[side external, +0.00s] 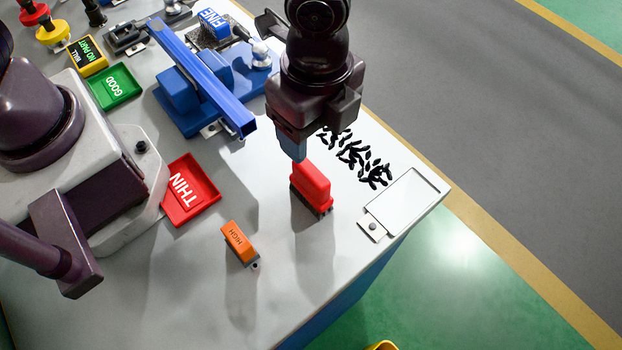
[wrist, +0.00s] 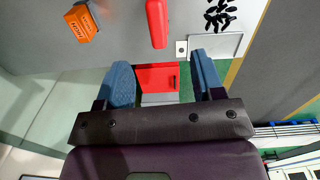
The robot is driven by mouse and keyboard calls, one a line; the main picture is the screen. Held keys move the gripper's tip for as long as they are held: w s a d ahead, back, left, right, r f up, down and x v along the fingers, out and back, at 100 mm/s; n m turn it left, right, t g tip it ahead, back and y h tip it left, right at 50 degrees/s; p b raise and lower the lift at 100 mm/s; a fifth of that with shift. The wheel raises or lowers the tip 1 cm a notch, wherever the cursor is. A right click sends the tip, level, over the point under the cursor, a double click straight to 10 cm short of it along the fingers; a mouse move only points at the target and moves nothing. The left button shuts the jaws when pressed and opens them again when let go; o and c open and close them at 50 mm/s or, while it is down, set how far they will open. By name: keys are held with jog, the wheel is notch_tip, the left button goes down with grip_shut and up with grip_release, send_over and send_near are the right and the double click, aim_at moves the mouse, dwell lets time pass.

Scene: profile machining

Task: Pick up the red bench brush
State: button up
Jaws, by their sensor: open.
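The red bench brush (side external: 311,187) lies on the grey bench top, with a red back and dark bristles along its lower edge. In the wrist view the brush (wrist: 157,22) shows as a red bar ahead of and between my two blue fingers. My gripper (side external: 292,150) is above the bench at the brush's far end, pointing down. In the wrist view my gripper (wrist: 158,82) is open with nothing between the fingertips. The near finger hides part of the brush's surroundings in the side view, and I cannot tell the exact height gap.
Black shavings (side external: 358,158) lie right of the brush, near a white plate (side external: 402,203) at the bench edge. An orange block marked HIGH (side external: 239,243) and a red THIN tray (side external: 190,190) are to the left. A blue vise with a bar (side external: 205,80) stands behind.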

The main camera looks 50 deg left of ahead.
aim_at(315, 168)
jog(key=shift+w+d+m, duration=0.1)
jog(key=shift+w+m, duration=0.05)
jog(key=shift+m, duration=0.15)
jog(key=shift+f, duration=0.35)
notch_tip(315, 168, down, 7)
jog(key=shift+r, duration=0.1)
jog(key=f, duration=0.5)
jog(key=shift+s+f, duration=0.15)
jog(key=shift+s, duration=0.25)
jog(key=c, duration=1)
